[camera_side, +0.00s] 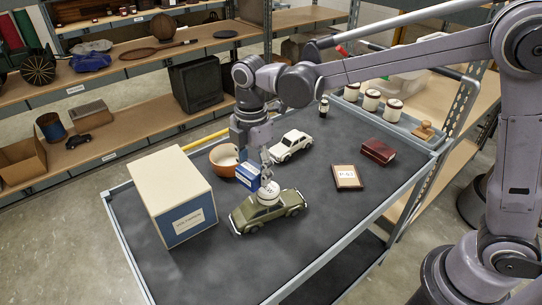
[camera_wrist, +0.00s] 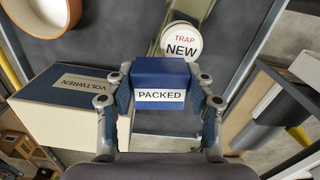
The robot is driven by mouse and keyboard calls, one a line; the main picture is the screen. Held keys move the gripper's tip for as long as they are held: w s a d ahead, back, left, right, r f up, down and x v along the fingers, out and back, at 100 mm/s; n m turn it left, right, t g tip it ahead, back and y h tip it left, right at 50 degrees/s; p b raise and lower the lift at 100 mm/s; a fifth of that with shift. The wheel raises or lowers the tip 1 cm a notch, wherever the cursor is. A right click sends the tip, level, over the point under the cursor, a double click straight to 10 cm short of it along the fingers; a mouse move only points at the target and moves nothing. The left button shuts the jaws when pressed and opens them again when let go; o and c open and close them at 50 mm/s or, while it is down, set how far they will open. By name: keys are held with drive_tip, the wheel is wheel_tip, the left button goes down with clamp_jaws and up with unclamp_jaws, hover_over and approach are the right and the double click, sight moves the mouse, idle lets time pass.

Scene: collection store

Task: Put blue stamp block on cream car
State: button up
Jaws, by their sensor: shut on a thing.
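The blue stamp block (camera_side: 246,176) is held in my gripper (camera_side: 259,172), above the trolley top by the look of it. In the wrist view the block (camera_wrist: 160,72) sits between both fingers of my gripper (camera_wrist: 162,90), its white PACKED label facing the camera. My gripper is shut on it. The cream car (camera_side: 291,146) stands on the dark trolley top, behind and to the right of the block in the side view. Its roof looks bare. I cannot make it out in the wrist view.
A green car (camera_side: 266,212) carries a white round tin (camera_side: 268,191) marked TRAP NEW in the wrist view (camera_wrist: 181,42). An orange bowl (camera_side: 222,160) and a large box (camera_side: 172,190) stand left. A framed card (camera_side: 347,178) and red box (camera_side: 378,151) lie right.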

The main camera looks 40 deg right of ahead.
drive_tip(key=w+d+r+m, duration=0.1)
drive_tip(key=w+d+r, duration=0.1)
drive_tip(key=d, duration=0.9)
drive_tip(key=w+d+r, duration=0.1)
drive_tip(key=w+d, duration=0.1)
drive_tip(key=d, duration=0.9)
drive_tip(key=w+d+r+m, duration=0.1)
drive_tip(key=w+d+r, duration=0.15)
drive_tip(key=d, duration=0.95)
hover_over(294, 135)
wheel_tip(294, 135, down, 8)
drive_tip(key=shift+r, duration=0.25)
drive_tip(key=shift+f, duration=1.95)
drive_tip(key=shift+f, duration=0.15)
drive_tip(key=o, duration=1.2)
